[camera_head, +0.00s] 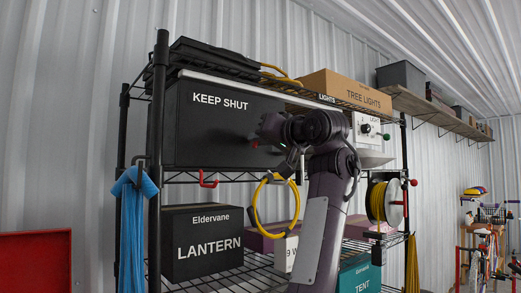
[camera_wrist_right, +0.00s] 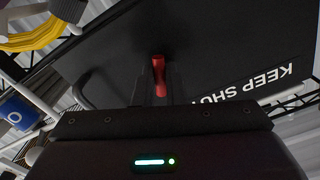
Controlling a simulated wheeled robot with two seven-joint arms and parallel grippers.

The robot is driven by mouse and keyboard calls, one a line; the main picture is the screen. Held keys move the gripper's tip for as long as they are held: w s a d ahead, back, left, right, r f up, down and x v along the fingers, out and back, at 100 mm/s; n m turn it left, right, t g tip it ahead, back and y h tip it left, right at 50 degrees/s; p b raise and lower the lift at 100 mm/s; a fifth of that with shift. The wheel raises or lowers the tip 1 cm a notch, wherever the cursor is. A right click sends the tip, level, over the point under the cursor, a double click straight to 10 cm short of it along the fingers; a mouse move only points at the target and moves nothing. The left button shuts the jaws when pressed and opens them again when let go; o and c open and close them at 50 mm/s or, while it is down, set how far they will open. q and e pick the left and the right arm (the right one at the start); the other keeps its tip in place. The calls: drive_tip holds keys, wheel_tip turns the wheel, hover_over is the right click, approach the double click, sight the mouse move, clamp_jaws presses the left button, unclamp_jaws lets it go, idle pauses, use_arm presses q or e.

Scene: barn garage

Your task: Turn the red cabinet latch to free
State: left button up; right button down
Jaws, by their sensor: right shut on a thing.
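The black cabinet (camera_head: 222,130) marked KEEP SHUT sits on the wire rack's upper level, its front closed. Its red latch (camera_head: 253,144) shows as a small red bit at the right of the front, mostly hidden by my right gripper (camera_head: 262,139). In the right wrist view the latch (camera_wrist_right: 158,70) stands between the two dark fingers (camera_wrist_right: 158,90), and the gripper is shut on it. The cabinet face (camera_wrist_right: 215,55) fills the background there, its lettering upside down. The latch's exact angle on the cabinet is hard to tell. My left gripper is out of view.
A yellow cable loop (camera_head: 255,205) hangs beside my right arm. A red hook (camera_head: 208,181) sticks out below the cabinet. A white switch box (camera_head: 367,130) with knobs is to the right.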

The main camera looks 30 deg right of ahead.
drive_tip(key=n+b, duration=0.3)
drive_tip(key=n, duration=0.6)
drive_tip(key=c, duration=2.2)
unclamp_jaws()
drive_tip(key=shift+n+b, duration=0.3)
drive_tip(key=shift+n, duration=0.9)
drive_tip(key=c, duration=2.2)
unclamp_jaws()
drive_tip(key=c, duration=2.2)
unclamp_jaws()
drive_tip(key=c, duration=1.5)
unclamp_jaws()
drive_tip(key=shift+o, duration=0.2)
